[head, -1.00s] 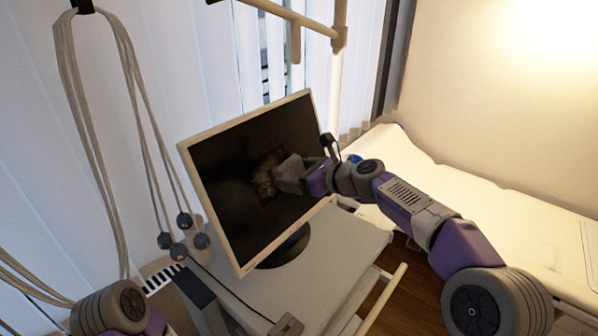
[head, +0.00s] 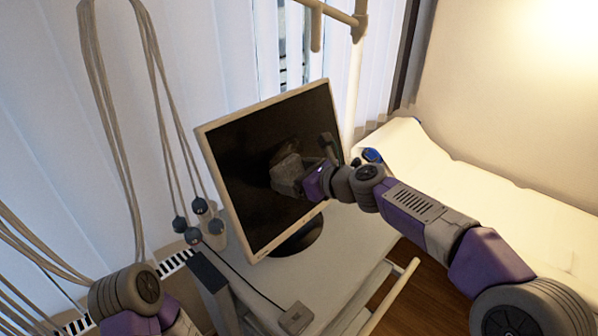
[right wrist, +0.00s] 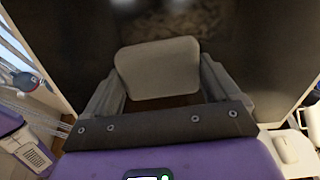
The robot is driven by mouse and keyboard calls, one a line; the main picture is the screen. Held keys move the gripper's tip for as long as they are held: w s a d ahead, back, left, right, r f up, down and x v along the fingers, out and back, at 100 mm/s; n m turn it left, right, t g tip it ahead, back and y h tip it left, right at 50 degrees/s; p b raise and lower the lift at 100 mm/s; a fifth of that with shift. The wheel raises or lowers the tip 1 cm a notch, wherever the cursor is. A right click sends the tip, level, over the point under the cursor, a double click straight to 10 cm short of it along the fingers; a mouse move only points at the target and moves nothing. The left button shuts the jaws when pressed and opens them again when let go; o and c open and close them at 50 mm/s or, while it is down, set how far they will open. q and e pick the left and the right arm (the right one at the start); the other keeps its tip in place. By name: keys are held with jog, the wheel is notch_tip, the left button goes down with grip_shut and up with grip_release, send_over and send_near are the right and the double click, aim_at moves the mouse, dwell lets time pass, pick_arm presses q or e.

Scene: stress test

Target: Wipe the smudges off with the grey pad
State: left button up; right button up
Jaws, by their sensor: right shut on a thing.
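A monitor (head: 240,160) with a dark screen and pale frame stands tilted in view on a trolley. My right gripper (head: 289,178) is in front of the screen's middle. It is shut on the grey pad (right wrist: 160,70), which shows between the fingers in the right wrist view (right wrist: 160,95). The pad is close to the screen; I cannot tell whether it touches. A faint mottled smudge (right wrist: 170,22) shows on the screen beyond the pad in the right wrist view. In the head view the gripper hides part of the screen. My left gripper is out of view.
The pale trolley top (head: 330,245) holds the monitor's dark round base and a small grey box (head: 296,318) with a cable. Cables with dark ends (head: 198,206) hang at the left. A pole (head: 352,85) stands behind the monitor. A white bed (head: 470,190) is at the right.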

aim_at(299, 157)
jog(key=shift+s+a, duration=1.3)
jog(key=shift+a, duration=0.05)
jog(key=r+p, duration=0.3)
jog(key=shift+w+a, duration=0.35)
jog(key=shift+w, duration=0.05)
jog(key=shift+w+d+f, duration=0.1)
jog(key=shift+w+d, duration=0.05)
jog(key=shift+d, duration=0.05)
jog(key=shift+w+d+p, duration=0.6)
jog(key=shift+w+d, duration=0.65)
jog(key=shift+w+d+p, duration=0.6)
jog(key=shift+w+d, duration=0.45)
jog(key=shift+d, duration=0.05)
jog(key=shift+w+d, duration=0.65)
jog(key=shift+w, duration=0.05)
jog(key=shift+w+d, duration=0.7)
jog(key=shift+d, duration=0.1)
jog(key=shift+a, duration=0.1)
